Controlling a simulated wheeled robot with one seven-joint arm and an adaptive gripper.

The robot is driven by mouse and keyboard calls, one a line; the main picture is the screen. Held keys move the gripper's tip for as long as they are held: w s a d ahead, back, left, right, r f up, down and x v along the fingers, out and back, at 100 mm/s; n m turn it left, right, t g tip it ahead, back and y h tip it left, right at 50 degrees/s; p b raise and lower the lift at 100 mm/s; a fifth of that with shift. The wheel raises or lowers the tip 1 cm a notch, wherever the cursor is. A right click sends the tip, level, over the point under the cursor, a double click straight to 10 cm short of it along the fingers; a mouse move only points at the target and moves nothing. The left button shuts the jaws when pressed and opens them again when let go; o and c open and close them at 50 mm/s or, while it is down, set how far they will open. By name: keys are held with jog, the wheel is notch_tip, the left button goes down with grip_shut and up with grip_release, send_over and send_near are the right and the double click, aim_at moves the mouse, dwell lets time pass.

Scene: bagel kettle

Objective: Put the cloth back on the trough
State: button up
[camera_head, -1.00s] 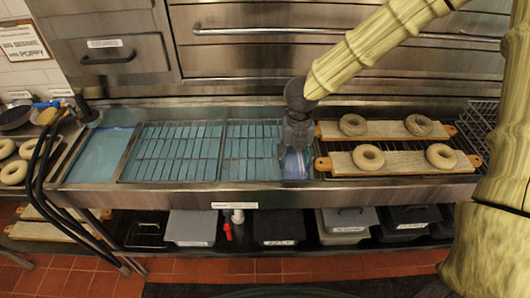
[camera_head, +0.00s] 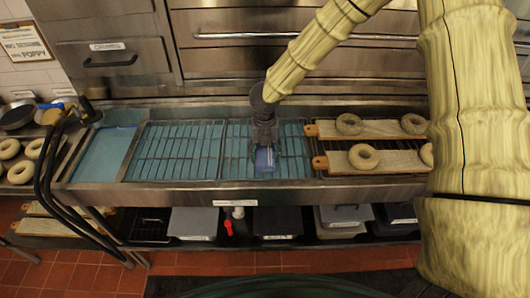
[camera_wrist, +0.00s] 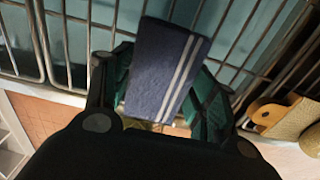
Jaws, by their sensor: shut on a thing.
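A blue cloth with two pale stripes (camera_wrist: 160,70) is held between the fingers of my gripper (camera_wrist: 158,105) in the wrist view. In the head view the cloth (camera_head: 265,160) hangs under my gripper (camera_head: 265,145), over the right wire rack of the trough. The trough (camera_head: 200,194) is a long steel basin with bluish water and wire racks across it. My gripper is shut on the cloth. I cannot tell whether the cloth touches the rack; the wrist view shows rack bars (camera_wrist: 228,40) close behind it.
Two boards with bagels lie across the trough's right end, the front one (camera_head: 335,161) close to my gripper's right. A board end also shows in the wrist view (camera_wrist: 268,112). Black hoses (camera_head: 50,170) stand at the left. Grey bins (camera_head: 278,222) sit below.

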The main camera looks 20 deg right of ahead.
aim_at(265, 153)
jog(key=shift+f, duration=0.55)
jog(key=o, duration=0.9)
jog(key=shift+r, duration=0.1)
notch_tip(265, 153, up, 12)
jog(key=b, duration=0.3)
jog(key=shift+b, duration=0.3)
